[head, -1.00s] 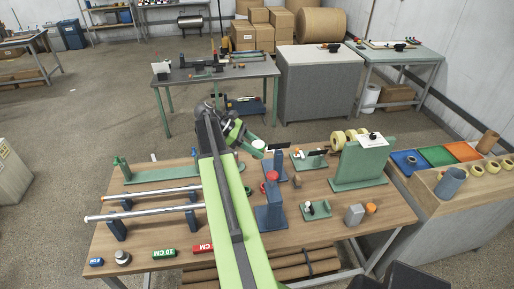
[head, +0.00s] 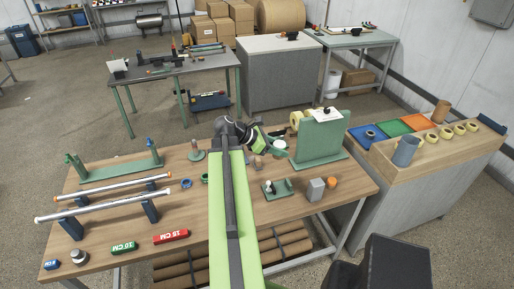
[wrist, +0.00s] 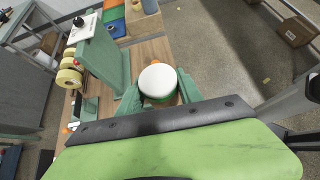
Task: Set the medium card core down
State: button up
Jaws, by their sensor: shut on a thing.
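My gripper (wrist: 158,92) is shut on a short round piece with a white top and a green lower side, which I take to be the medium card core (wrist: 157,79). Its two green fingers press it from both sides. In the head view my gripper (head: 279,146) is over the back right part of the wooden table (head: 205,228), just left of the upright green stand (head: 319,138). The core looks held above the table top, though the wrist view does not show its underside. My arm hides the middle of the table.
A small green fixture (head: 278,189), a grey block (head: 315,189) and an orange piece (head: 331,183) are at the front right. Two metal rods (head: 105,203) lie on blue supports at left. Red (head: 171,236) and green (head: 124,248) length blocks lie in front.

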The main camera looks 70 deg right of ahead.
notch_tip(320, 180, down, 22)
jog(key=s+b, duration=0.1)
jog(key=b, duration=2)
jog(key=shift+s+d+f, duration=0.15)
jog(key=shift+s+f, duration=0.05)
jog(key=shift+s, duration=0.1)
